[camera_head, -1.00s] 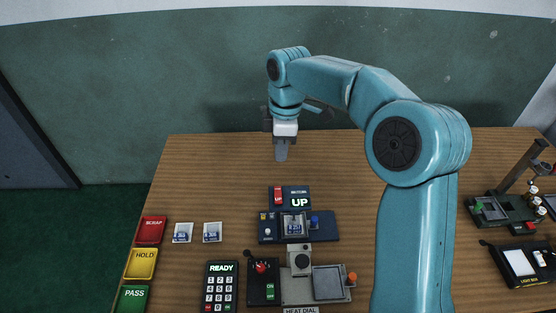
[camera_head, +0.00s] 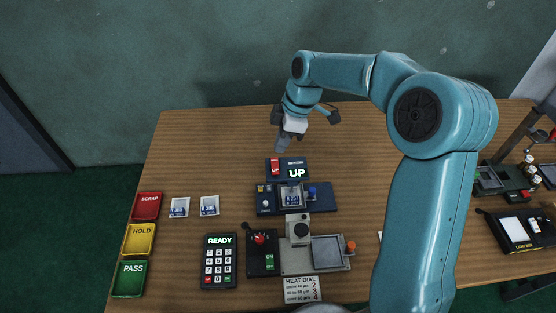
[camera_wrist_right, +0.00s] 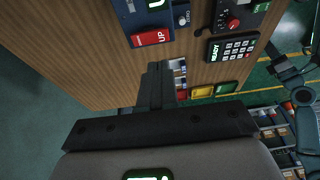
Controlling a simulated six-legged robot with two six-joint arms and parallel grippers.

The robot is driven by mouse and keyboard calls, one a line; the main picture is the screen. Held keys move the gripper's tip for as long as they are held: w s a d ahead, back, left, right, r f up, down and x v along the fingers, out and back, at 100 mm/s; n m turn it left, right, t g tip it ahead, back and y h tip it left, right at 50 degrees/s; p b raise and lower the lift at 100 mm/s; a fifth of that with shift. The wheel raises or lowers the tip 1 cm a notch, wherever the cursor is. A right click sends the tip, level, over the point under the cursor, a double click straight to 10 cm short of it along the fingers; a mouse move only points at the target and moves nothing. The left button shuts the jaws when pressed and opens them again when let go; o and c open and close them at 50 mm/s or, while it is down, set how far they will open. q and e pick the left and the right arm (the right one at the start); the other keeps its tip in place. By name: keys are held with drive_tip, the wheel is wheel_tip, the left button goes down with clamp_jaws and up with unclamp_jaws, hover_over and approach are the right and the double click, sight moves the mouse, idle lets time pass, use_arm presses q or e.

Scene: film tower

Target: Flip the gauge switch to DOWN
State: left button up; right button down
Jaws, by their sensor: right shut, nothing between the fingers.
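The gauge switch (camera_head: 275,167) is a red rocker marked UP on a dark box at the back of the station. Beside it, the lit display (camera_head: 297,173) reads UP. In the right wrist view the red switch (camera_wrist_right: 150,38) shows beyond my fingers with its UP lettering. My right gripper (camera_head: 281,147) is shut and empty, tilted, just behind the switch box in the picture and apart from it. Its closed fingers also show in the wrist view (camera_wrist_right: 158,84).
A blue gauge base (camera_head: 325,198) with a small framed piece stands before the switch. A keypad (camera_head: 220,260) reading READY and a heat dial unit are nearer. SCRAP (camera_head: 147,205), HOLD and PASS trays line the left edge. The wood behind the switch is clear.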

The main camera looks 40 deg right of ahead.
sight(276, 170)
drive_tip(key=x, duration=0.4)
drive_tip(key=s+x, duration=0.1)
drive_tip(key=x, duration=0.1)
drive_tip(key=shift+w+d+f+p, duration=0.1)
drive_tip(key=shift+d+f+p, duration=0.2)
drive_tip(key=shift+f, duration=0.2)
drive_tip(key=shift+f+b, duration=0.35)
drive_tip(key=shift+a+f+b, duration=0.1)
drive_tip(key=shift+f+b, duration=0.15)
drive_tip(key=shift+b, duration=0.25)
drive_tip(key=shift+s+r, duration=0.2)
drive_tip(key=shift+r, duration=0.1)
drive_tip(key=shift+w+f+p, duration=0.1)
drive_tip(key=shift+p, duration=0.2)
